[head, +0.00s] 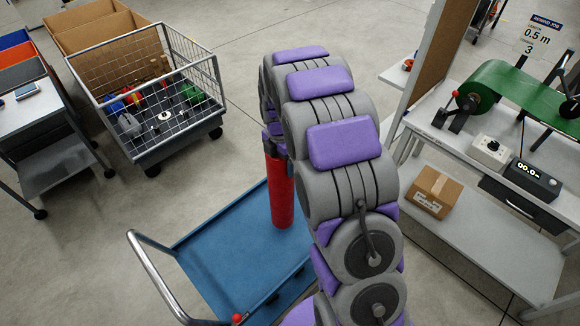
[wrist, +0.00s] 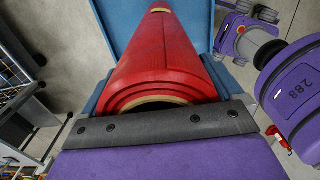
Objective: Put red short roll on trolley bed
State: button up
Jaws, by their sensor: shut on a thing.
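The red short roll (head: 278,190) hangs roughly upright below my gripper (head: 274,142), over the blue trolley bed (head: 220,255). In the wrist view the roll (wrist: 155,55) runs away from my gripper (wrist: 165,122), and its near end shows a tan core rim. My gripper is shut on the roll's upper end; the fingers are mostly hidden behind my purple and grey arm in the head view. The blue bed (wrist: 112,20) shows behind the roll in the wrist view. I cannot tell whether the roll's lower end touches the bed.
The trolley's metal push handle (head: 150,275) rises at the front left. A wire cage cart (head: 150,95) with mixed items stands at back left, beside a grey cart (head: 35,110). A bench (head: 460,140) with a green roll (head: 520,95) and a cardboard box (head: 435,192) stands right.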

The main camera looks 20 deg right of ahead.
jog(key=f, duration=0.1)
jog(key=w+f, duration=0.1)
jog(key=f+b, duration=0.1)
jog(key=shift+w+a+f, duration=0.15)
jog(key=shift+w+a, duration=0.1)
jog(key=shift+w, duration=0.15)
jog(key=shift+d+f, duration=0.1)
jog(key=o, duration=1.7)
jog(key=shift+s, duration=0.1)
